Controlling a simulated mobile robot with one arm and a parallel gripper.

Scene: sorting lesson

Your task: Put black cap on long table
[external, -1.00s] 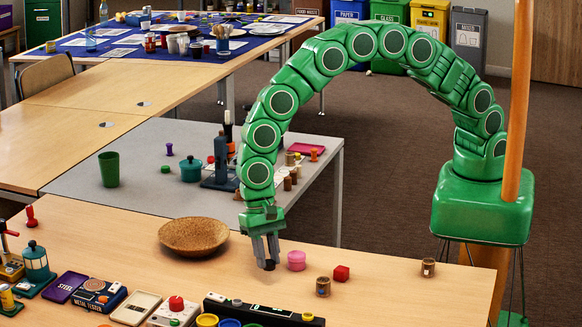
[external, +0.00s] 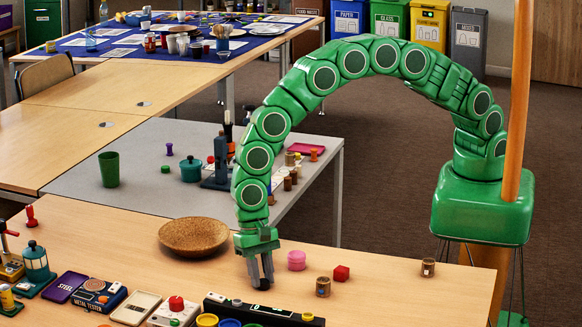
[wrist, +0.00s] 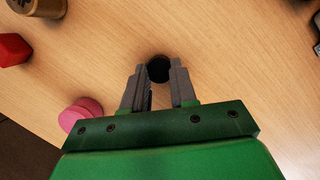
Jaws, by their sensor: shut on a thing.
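The black cap (wrist: 158,68) is a small dark round piece held between my fingertips in the wrist view. It shows as a dark spot at the fingertips in the external view (external: 264,284). My gripper (external: 261,280) is shut on it, pointing down over the near wooden table (external: 400,300). It is low over this table; I cannot tell whether the cap touches the top. My gripper also shows in the wrist view (wrist: 159,72). Further wooden tabletops (external: 75,128) run at the left; which one is the long table is not marked.
A woven bowl (external: 193,236) is left. A black strip box (external: 262,312) is close in front. A grey table (external: 130,140) with several items stands behind.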

